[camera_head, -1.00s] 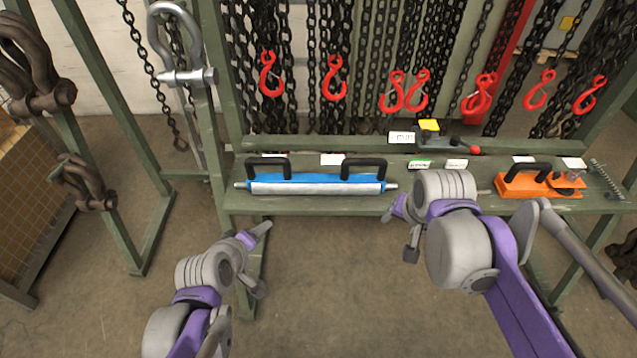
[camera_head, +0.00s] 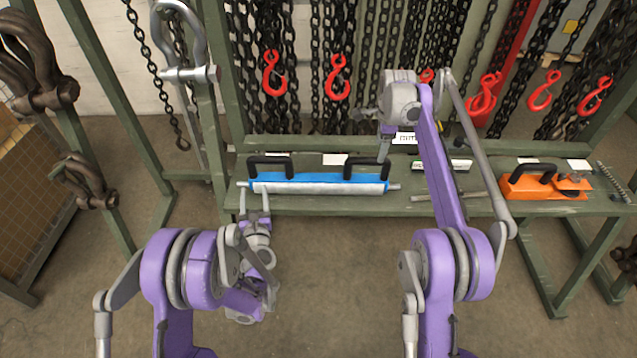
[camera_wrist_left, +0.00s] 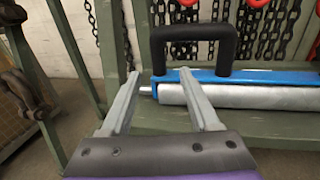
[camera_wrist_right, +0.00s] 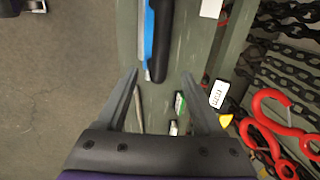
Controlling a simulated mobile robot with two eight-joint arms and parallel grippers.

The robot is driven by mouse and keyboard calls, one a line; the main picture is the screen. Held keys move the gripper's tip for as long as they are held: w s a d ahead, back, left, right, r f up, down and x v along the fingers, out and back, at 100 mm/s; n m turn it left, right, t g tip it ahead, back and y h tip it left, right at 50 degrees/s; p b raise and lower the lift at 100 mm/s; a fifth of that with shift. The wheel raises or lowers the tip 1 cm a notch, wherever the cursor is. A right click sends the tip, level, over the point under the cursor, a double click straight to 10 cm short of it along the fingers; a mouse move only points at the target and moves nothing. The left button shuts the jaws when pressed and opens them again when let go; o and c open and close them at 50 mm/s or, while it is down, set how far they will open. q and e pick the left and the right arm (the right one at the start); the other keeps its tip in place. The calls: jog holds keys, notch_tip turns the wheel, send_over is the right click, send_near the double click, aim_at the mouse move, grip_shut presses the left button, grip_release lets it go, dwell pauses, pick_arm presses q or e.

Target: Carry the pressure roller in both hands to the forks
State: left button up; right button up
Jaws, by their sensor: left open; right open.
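The pressure roller has a blue body (camera_head: 318,178), a grey cylinder and two black handles, and lies lengthwise on the green shelf. My left gripper (camera_head: 254,203) is open and empty in front of the roller's left end. In the left wrist view, the left handle (camera_wrist_left: 195,32) rises just beyond the fingertips (camera_wrist_left: 158,75). My right gripper (camera_head: 371,137) is open above and behind the roller's right end. In the right wrist view, the right handle (camera_wrist_right: 161,40) reaches between the fingertips (camera_wrist_right: 159,74), apparently apart from them. I cannot make out the forks.
An orange tool (camera_head: 540,185) and a spring (camera_head: 612,181) lie at the shelf's right. A thin rod lies right of the roller. Chains with red hooks (camera_head: 338,78) hang behind. A large shackle (camera_head: 185,45) hangs at the left. Floor shows in front of the shelf (camera_head: 450,205).

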aim_at(253, 170)
pick_arm(q)
jog(key=w, duration=0.3)
jog(key=w+a, duration=0.1)
jog(key=w, duration=0.3)
jog(key=w+a, duration=0.1)
jog(key=w, duration=0.2)
jog(key=shift+w, duration=0.35)
pick_arm(e)
jog(key=f, duration=0.3)
jog(key=w+f, duration=0.1)
jog(key=f, duration=0.3)
jog(key=w+f, duration=0.1)
jog(key=f, duration=0.2)
jog(key=shift+f, duration=0.3)
pick_arm(q)
jog(key=c, duration=0.9)
pick_arm(e)
jog(key=c, duration=0.9)
pick_arm(q)
grip_shut()
pick_arm(e)
grip_shut()
pick_arm(q)
jog(key=shift+d, duration=0.1)
jog(key=shift+r, duration=0.1)
pick_arm(e)
jog(key=shift+r, duration=0.1)
